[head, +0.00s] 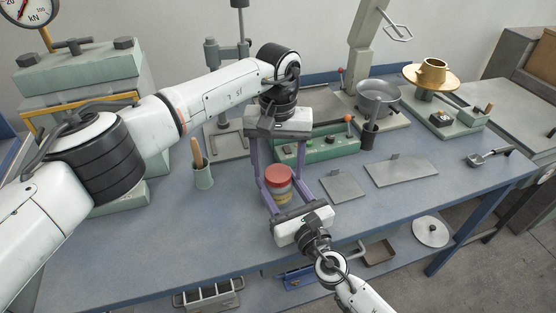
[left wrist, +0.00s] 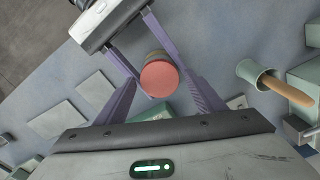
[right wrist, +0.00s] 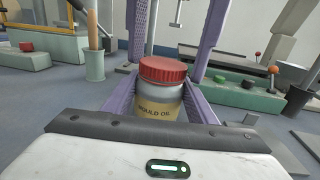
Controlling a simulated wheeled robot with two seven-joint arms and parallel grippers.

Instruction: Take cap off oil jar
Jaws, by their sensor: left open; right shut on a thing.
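The oil jar (right wrist: 160,103) stands upright on the bench with a tan label and a red cap (right wrist: 163,69) on top. The red cap also shows in the head view (head: 278,176) and, from above, in the left wrist view (left wrist: 159,77). My right gripper (right wrist: 158,105) is shut on the jar body from the front, its purple fingers on either side below the cap. My left gripper (head: 275,186) is open above the jar, with its purple fingers pointing down on either side of the cap. The fingers appear apart from the cap.
A green cup with a wooden-handled tool (head: 203,176) stands left of the jar. Flat grey plates (head: 400,170) lie to the right. A metal pan (head: 378,95) stands farther back.

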